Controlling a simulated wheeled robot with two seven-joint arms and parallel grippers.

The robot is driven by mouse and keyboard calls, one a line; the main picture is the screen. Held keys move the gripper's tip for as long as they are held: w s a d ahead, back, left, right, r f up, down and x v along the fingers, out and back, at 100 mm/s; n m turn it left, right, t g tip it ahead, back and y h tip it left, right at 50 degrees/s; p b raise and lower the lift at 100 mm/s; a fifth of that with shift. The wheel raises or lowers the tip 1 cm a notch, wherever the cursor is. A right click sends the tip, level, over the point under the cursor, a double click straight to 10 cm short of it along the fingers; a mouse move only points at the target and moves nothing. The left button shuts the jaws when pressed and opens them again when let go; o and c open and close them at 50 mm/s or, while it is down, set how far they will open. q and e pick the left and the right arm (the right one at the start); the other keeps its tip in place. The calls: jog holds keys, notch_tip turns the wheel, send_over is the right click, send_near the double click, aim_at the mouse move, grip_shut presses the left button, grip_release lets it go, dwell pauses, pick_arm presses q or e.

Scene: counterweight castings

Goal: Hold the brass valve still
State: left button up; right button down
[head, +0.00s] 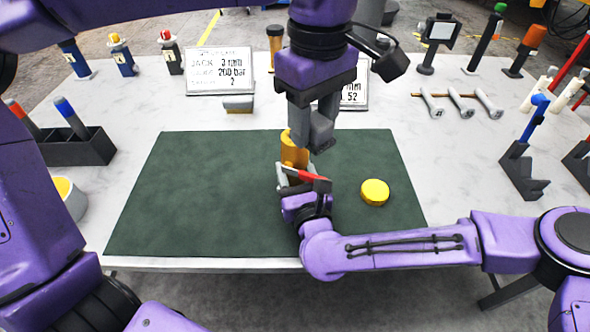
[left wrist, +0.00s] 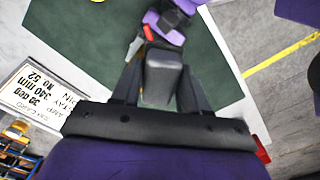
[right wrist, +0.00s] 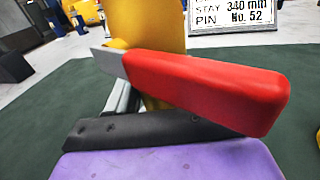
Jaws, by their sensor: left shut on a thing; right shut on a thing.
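The brass valve (head: 294,152) stands upright on the dark green mat (head: 190,190), and its yellow-gold body also fills the top middle of the right wrist view (right wrist: 155,30). A red lever-like bar (head: 312,176) crosses in front of it and is large in the right wrist view (right wrist: 210,88). My right gripper (head: 296,180) is shut on the valve's lower body from the front; its contact is partly hidden by the bar. My left gripper (head: 316,135) points down from above, shut on a grey block (left wrist: 165,75). Whether the block touches the valve, I cannot tell.
A yellow disc (head: 375,192) lies on the mat at right. Behind stand a printed sign (head: 219,70) and a second card partly hidden by my left arm. Grey wrenches (head: 460,102) lie back right. A black holder (head: 75,147) stands left. The mat's left half is clear.

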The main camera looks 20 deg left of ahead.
jog(key=shift+f, duration=0.2)
dwell(0.7)
jog(key=shift+c, duration=2.3)
grip_release()
jog(key=shift+r, duration=0.1)
jog(key=c, duration=1.1)
jog(key=shift+r, duration=0.1)
grip_shut()
